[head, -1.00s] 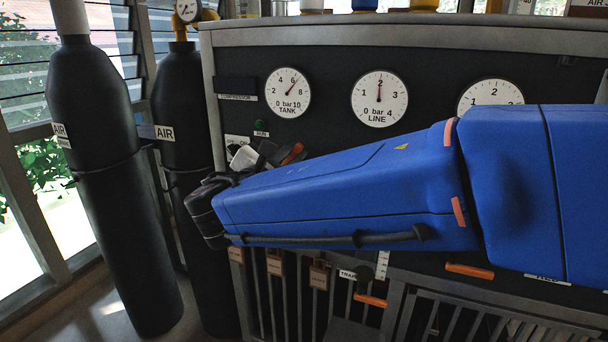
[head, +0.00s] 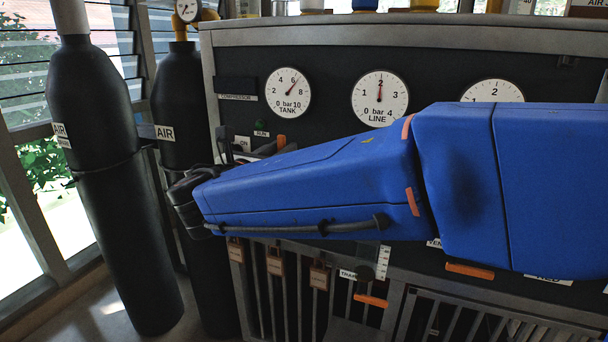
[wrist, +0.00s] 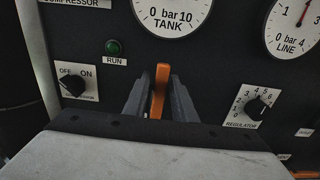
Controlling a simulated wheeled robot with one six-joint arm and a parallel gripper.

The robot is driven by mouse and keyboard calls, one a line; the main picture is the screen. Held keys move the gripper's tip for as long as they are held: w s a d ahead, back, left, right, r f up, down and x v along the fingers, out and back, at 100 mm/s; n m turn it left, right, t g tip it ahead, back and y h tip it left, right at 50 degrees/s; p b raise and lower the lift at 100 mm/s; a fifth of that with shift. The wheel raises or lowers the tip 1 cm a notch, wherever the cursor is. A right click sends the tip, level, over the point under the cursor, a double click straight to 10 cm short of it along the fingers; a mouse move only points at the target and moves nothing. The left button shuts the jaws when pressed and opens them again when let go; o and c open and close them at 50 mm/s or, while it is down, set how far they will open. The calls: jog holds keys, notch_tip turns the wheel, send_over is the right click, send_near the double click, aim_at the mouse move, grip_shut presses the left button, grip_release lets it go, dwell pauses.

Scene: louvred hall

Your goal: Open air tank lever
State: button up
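The orange lever (wrist: 160,90) stands upright on the dark panel below the TANK gauge (wrist: 172,14) in the wrist view. In the head view its upper part (head: 281,141) shows above my blue arm. My gripper (wrist: 160,86) has one dark finger close on each side of the lever, and it appears shut on it. The lever's lower part and any label under it are hidden by my gripper. In the head view the TANK gauge (head: 288,92) needle points between 6 and 8.
An OFF/ON switch (wrist: 73,85) and a green RUN lamp (wrist: 113,47) lie left of the lever; a REGULATOR knob (wrist: 256,107) lies right. Other orange levers (head: 470,270) sit lower on the panel. Two black air tanks (head: 110,190) stand at left.

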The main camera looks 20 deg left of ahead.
jog(key=shift+o, duration=0.6)
jog(key=shift+r, duration=0.1)
jog(key=s, duration=0.7)
jog(key=shift+a, duration=0.25)
